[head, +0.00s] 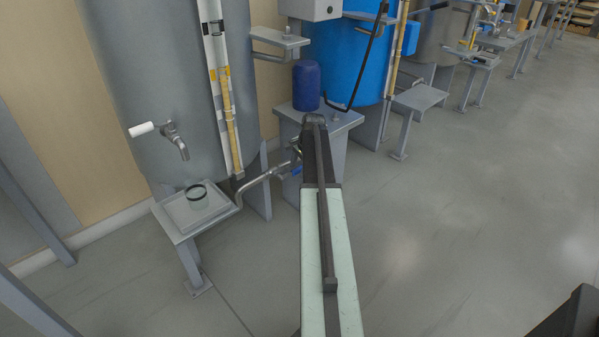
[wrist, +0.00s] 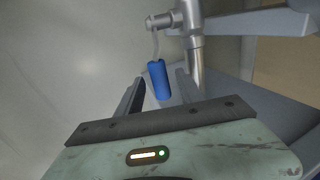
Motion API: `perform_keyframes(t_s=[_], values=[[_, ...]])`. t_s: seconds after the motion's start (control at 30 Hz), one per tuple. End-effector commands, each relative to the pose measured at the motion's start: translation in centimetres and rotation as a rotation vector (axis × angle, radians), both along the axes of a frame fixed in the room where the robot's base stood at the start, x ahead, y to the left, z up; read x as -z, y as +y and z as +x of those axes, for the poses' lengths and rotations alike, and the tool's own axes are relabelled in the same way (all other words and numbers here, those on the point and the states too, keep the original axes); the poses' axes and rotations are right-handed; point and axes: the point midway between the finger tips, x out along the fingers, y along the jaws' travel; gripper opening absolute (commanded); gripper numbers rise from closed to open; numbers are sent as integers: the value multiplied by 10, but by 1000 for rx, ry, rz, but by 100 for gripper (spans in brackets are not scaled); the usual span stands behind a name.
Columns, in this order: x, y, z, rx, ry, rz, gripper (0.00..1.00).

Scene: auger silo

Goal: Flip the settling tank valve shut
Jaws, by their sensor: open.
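A metal valve (wrist: 188,22) with a blue lever handle (wrist: 158,80) fills the upper middle of the wrist view. The blue handle hangs from a thin bent stem and lies between the two dark fingers of my gripper (wrist: 159,79), which is open. I cannot tell whether either finger touches it. In the head view the blue handle (head: 296,170) shows just left of my arm, at the end of a bent metal pipe (head: 257,184). My arm hides the gripper there. No label shows which tank is the settling tank.
A grey tank (head: 160,85) at left has a tap with a white handle (head: 142,129) above a small stand (head: 180,233). A dark blue canister (head: 306,86) stands on a grey stand (head: 342,121) beside a blue tank (head: 340,60). The floor (head: 450,220) at right is clear.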

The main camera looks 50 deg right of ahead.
Motion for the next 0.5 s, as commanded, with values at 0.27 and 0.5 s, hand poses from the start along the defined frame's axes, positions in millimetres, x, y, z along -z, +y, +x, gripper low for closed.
perform_keyframes(t_s=[0.27,0.5], values=[[-1,-1,-1,1,0,0,0],[-1,-1,-1,1,0,0,0]])
